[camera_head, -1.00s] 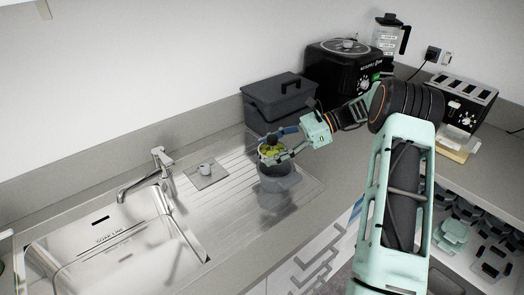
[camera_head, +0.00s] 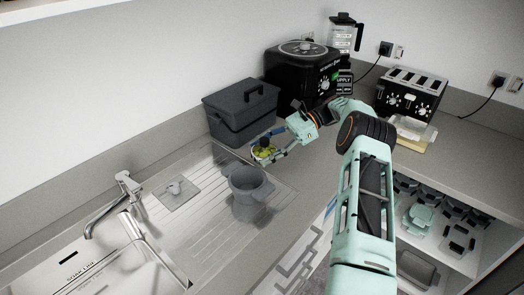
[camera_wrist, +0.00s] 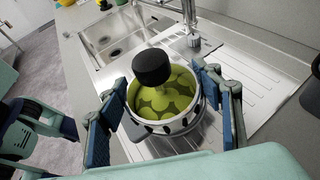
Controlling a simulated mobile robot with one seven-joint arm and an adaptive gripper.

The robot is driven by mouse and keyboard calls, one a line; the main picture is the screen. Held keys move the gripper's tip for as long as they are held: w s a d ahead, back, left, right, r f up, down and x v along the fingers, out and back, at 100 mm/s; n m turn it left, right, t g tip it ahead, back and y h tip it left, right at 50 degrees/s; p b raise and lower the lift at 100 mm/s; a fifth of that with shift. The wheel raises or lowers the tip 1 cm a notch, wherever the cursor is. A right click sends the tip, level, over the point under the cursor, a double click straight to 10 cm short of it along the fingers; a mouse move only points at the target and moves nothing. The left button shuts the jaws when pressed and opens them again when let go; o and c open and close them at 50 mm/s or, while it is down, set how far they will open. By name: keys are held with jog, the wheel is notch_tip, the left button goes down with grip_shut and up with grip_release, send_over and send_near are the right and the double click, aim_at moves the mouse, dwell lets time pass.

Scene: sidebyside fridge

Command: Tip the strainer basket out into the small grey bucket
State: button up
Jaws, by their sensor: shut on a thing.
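The strainer basket (camera_head: 265,152) is a small metal cup with yellow-green pieces inside and a black knob standing up in its middle. My gripper (camera_head: 268,147) is shut on it, with blue-padded fingers on either side. In the wrist view the basket (camera_wrist: 162,127) sits between the fingers, its contents still inside. The small grey bucket (camera_head: 245,193) stands upright on the drainboard. The basket is held behind and to the right of the bucket in the head view, apart from it. The bucket's inside is partly visible and looks empty.
A dark grey lidded bin (camera_head: 240,112) stands behind the basket, close to my gripper. A black appliance (camera_head: 300,72) and a toaster (camera_head: 411,92) are farther back. The sink (camera_head: 95,265) and tap (camera_head: 122,200) lie left. A small plug on a square plate (camera_head: 176,193) is on the drainboard.

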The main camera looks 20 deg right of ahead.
jog(key=shift+h, duration=0.7)
jog(key=shift+f+b, duration=0.7)
jog(key=shift+f, duration=1.35)
jog(key=shift+a+t+h, duration=0.2)
jog(key=shift+t+h, duration=0.2)
jog(key=shift+h, duration=1.4)
jog(key=shift+d+f+h, duration=0.1)
jog(key=shift+d+h, duration=0.05)
jog(key=shift+h, duration=0.75)
jog(key=shift+a, duration=0.25)
jog(key=shift+d+t+h, duration=0.1)
jog(key=shift+t+h, duration=0.2)
jog(key=shift+h, duration=0.7)
jog(key=shift+a+r+n+h, duration=0.2)
jog(key=shift+a+n+h, duration=0.15)
jog(key=shift+h, duration=0.25)
